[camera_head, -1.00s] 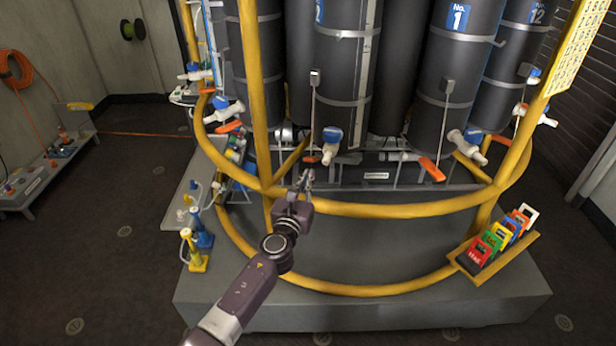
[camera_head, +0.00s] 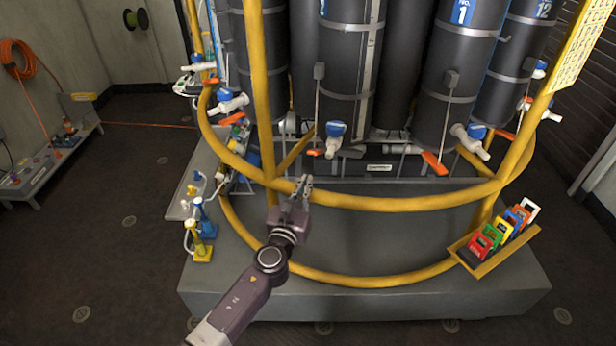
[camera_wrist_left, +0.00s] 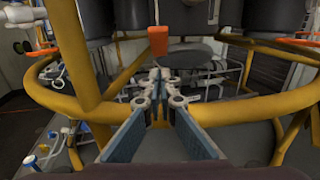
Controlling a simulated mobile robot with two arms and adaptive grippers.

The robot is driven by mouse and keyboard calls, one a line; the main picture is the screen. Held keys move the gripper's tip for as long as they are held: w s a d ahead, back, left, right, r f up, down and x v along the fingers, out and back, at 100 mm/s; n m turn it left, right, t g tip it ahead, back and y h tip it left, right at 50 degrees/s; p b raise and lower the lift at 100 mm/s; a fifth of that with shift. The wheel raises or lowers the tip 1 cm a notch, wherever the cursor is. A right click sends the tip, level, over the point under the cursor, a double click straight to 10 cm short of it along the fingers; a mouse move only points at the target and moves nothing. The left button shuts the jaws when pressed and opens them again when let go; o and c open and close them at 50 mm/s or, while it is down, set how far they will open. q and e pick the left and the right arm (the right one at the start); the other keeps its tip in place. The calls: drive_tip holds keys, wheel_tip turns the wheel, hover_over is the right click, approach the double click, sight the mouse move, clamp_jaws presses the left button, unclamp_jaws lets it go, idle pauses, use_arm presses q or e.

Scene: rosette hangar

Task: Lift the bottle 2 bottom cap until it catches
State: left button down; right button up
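Bottle 2 appears to be the dark cylinder (camera_head: 345,70) at the front, left of bottle 1; its number label is cut off at the top. Under it is a white valve with a blue cap (camera_head: 335,130) and an orange lever (camera_head: 314,152). An orange lever (camera_wrist_left: 158,40) hangs straight ahead in the left wrist view; I cannot tell surely that it is the same one. My left gripper (camera_head: 304,183) is at the yellow ring rail, below and left of the valve, apart from it. Its fingertips (camera_wrist_left: 159,75) look together with nothing between them. My right gripper is not in view.
The yellow ring rail (camera_head: 400,203) and a yellow upright (camera_head: 258,90) stand between my arm and the bottles. Bottle 1 (camera_head: 460,60) has its own valve and orange lever at the right. A rack of coloured tags (camera_head: 500,235) is at the right. The grey plinth's front is clear.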

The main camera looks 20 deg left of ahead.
use_arm(q)
drive_tip(key=s, duration=0.5)
idle(0.3)
drive_tip(key=s+a+f+n+g, duration=0.1)
drive_tip(key=s+f+n+g, duration=0.2)
drive_tip(key=s+f+n, duration=0.7)
drive_tip(key=s+a+f+n+g, duration=0.1)
drive_tip(key=s+f+g, duration=0.2)
drive_tip(key=f, duration=1.2)
drive_tip(key=s+a+f+n+g, duration=0.25)
drive_tip(key=s+f+n, duration=0.4)
drive_tip(key=f, duration=0.65)
drive_tip(key=s+f+n+g, duration=0.2)
drive_tip(key=s+f+n, duration=0.3)
drive_tip(key=s, duration=0.6)
drive_tip(key=s+f+n+g, duration=0.3)
drive_tip(key=s+f+n, duration=0.2)
drive_tip(key=s, duration=0.7)
drive_tip(key=s+f+n+g, duration=0.3)
drive_tip(key=s+f+n, duration=0.2)
drive_tip(key=s, duration=0.7)
drive_tip(key=shift+s+d+n, duration=0.25)
drive_tip(key=shift+d+n, duration=0.05)
drive_tip(key=shift+n, duration=0.15)
